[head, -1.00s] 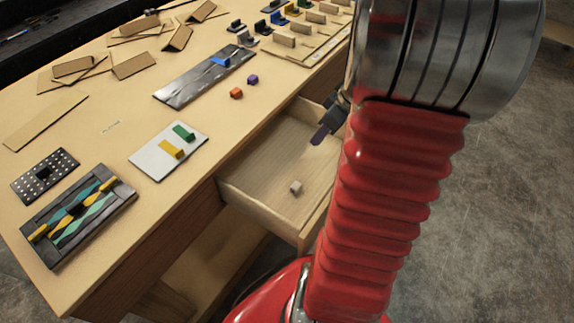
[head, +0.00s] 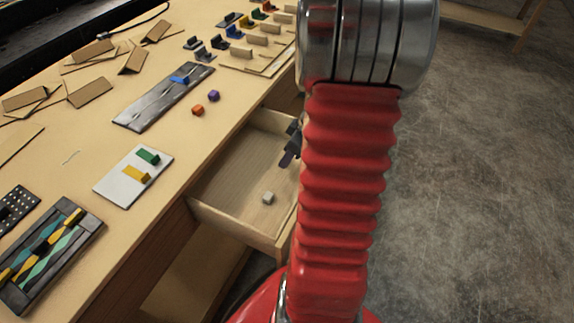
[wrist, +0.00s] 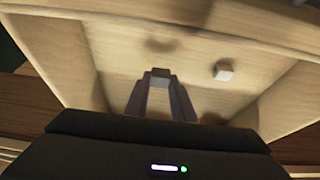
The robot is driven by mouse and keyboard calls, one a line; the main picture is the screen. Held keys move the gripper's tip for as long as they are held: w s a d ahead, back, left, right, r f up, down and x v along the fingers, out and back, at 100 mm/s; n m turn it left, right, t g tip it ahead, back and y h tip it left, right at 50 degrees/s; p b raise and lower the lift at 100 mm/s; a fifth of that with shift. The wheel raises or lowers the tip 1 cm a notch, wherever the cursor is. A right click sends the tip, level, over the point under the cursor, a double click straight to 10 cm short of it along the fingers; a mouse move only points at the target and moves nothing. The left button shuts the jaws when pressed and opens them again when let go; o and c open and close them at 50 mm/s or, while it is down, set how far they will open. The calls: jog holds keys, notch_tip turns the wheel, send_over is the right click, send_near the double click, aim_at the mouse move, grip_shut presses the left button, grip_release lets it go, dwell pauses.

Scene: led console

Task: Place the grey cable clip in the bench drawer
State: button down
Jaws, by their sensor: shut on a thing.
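The bench drawer (head: 228,222) is pulled open, and its pale wooden floor shows. My gripper (head: 287,159) is over the drawer's right part in the head view, partly hidden behind my red arm. In the wrist view my gripper (wrist: 161,80) is shut on a small grey piece, which I take as the grey cable clip (wrist: 160,73). The clip sits at the fingertips, above the drawer floor (wrist: 200,50); how high is hard to tell. The head view does not show the clip clearly.
A pale grey block (head: 268,198) lies in the drawer; it also shows right of my fingers in the wrist view (wrist: 223,70). The bench top (head: 75,130) holds a white plate (head: 112,187), a metal strip (head: 150,108), orange (head: 197,110) and purple (head: 213,95) blocks. Drawer floor beside the block is clear.

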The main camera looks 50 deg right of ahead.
jog(key=shift+f, duration=1.85)
jog(key=c, duration=1.5)
grip_release()
jog(key=shift+f, duration=0.1)
jog(key=v, duration=1.2)
jog(key=shift+s, duration=0.1)
